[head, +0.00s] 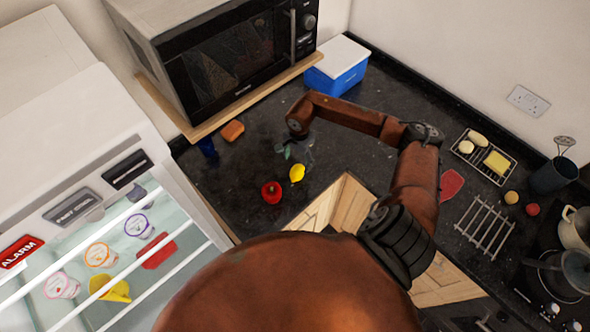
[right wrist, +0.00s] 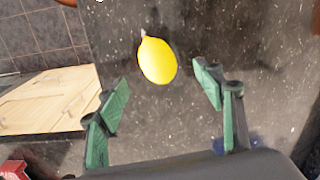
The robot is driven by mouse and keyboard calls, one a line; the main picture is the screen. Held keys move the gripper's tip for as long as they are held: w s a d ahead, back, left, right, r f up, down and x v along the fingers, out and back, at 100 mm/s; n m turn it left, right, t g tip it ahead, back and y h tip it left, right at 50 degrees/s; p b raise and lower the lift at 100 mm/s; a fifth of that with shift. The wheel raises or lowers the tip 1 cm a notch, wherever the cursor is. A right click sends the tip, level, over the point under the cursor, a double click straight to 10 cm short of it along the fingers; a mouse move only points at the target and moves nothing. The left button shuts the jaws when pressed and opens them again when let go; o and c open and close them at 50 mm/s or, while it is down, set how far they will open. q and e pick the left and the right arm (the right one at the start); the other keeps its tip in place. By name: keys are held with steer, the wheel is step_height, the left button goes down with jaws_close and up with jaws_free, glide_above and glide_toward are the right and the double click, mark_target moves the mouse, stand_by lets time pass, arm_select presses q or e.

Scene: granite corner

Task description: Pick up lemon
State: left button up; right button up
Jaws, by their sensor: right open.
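The yellow lemon (head: 297,173) lies on the dark granite counter near its front edge, beside a red pepper. In the right wrist view the lemon (right wrist: 157,61) lies ahead of the fingertips, between their lines and apart from both. My right gripper (head: 296,150) is above the counter, just behind the lemon in the head view. In the right wrist view its green fingers (right wrist: 162,96) are spread wide with nothing between them. My left gripper is in neither view.
The red pepper (head: 271,192) is close left of the lemon. A dark blue cup (head: 207,147) and an orange-brown block (head: 232,130) stand farther left, by the microwave (head: 225,60). A blue cooler (head: 337,75) is at the back. A wire rack (head: 484,157) is at right.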

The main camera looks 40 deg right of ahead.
mark_target(297, 169)
step_height(297, 169, down, 7)
steer(key=p, duration=0.3)
steer(key=shift+f, duration=0.3)
steer(key=shift+c, duration=0.3)
steer(key=shift+c, duration=0.8)
steer(key=c, duration=1.1)
